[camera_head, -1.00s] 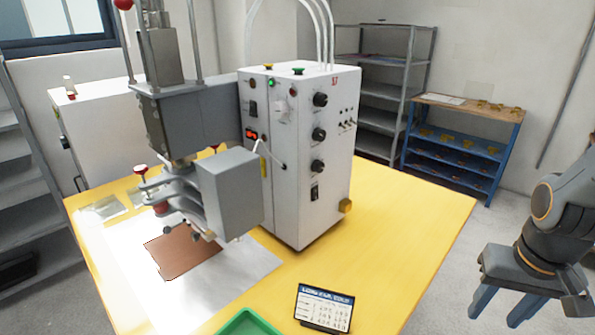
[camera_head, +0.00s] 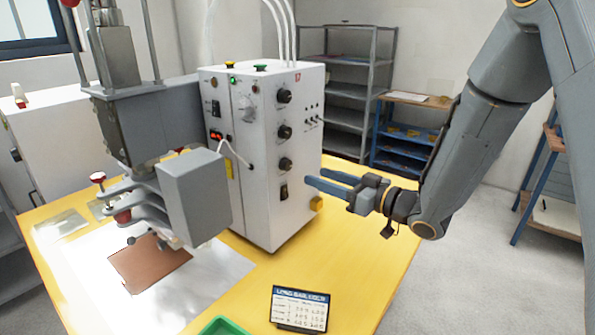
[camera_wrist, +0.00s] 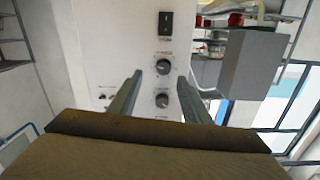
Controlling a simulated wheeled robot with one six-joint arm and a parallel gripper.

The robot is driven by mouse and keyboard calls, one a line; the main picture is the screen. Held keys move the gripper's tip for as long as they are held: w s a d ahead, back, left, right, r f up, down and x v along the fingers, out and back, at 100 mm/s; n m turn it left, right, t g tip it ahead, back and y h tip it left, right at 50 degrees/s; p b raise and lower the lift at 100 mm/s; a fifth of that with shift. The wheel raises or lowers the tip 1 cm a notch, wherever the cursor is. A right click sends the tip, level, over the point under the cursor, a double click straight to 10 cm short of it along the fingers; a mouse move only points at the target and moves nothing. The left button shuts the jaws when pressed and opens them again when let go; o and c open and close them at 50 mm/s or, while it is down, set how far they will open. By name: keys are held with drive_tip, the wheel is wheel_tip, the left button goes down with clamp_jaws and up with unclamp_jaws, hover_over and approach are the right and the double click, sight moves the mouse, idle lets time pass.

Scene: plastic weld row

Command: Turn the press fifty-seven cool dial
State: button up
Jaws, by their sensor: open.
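The white press cabinet (camera_head: 245,190) stands on the yellow table, with a small red mark like a number near its top. Its right face carries a column of three black dials: top (camera_head: 284,96), middle (camera_head: 285,132) and lowest (camera_head: 285,164). Their labels are too small to read, so I cannot tell which is the cool dial. My gripper (camera_head: 314,177) is open and empty, pointing at this face from the right, apart from it. In the wrist view, the lowest dial (camera_wrist: 163,67) and middle dial (camera_wrist: 162,98) show between my fingers (camera_wrist: 160,78); the top dial is hidden.
A black rocker switch (camera_head: 284,188) sits below the dials, and small toggles (camera_head: 314,113) sit to their right. The press head (camera_head: 193,197) stands left of the cabinet, above a brown sheet (camera_head: 150,262). A sign (camera_head: 299,309) stands at the table's front. Shelves stand behind.

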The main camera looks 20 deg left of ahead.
sight(289, 166)
drive_tip(key=x, duration=0.2)
drive_tip(key=p+x, duration=0.1)
drive_tip(key=x, duration=0.2)
drive_tip(key=p+x, duration=0.1)
drive_tip(key=x, duration=0.2)
drive_tip(key=shift+s+a+r, duration=0.15)
drive_tip(key=shift+s+r, duration=0.1)
drive_tip(key=shift+s, duration=0.1)
drive_tip(key=shift+c, duration=0.2)
drive_tip(key=c, duration=1)
